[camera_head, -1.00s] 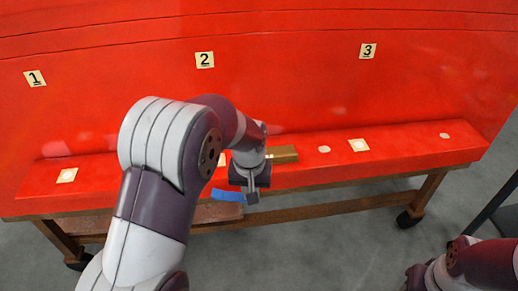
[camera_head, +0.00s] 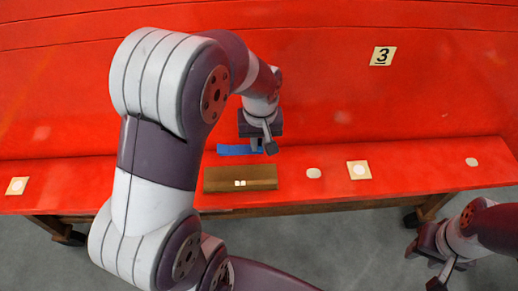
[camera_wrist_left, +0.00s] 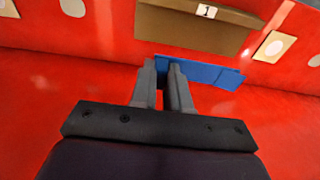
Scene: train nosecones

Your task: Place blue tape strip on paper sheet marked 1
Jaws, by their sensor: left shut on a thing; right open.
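The blue tape strip (camera_head: 236,150) is held in my left gripper (camera_head: 266,149), above the red ledge and just behind the brown block. In the left wrist view, the blue strip (camera_wrist_left: 205,72) sticks out to the right from between the shut fingers (camera_wrist_left: 162,78). A small white label marked 1 (camera_wrist_left: 207,11) shows on the brown block in the left wrist view. The wall sheet marked 1 is not visible in the head view now. My right gripper (camera_head: 425,266) is open and empty at the lower right, away from the ledge.
The brown block (camera_head: 225,180) lies on the red ledge (camera_head: 420,170). Tan squares with white discs (camera_head: 358,170) (camera_head: 17,186) and loose pale discs (camera_head: 313,173) (camera_head: 471,162) lie along it. A sheet marked 3 (camera_head: 382,56) is on the red wall. My left arm hides part of the wall.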

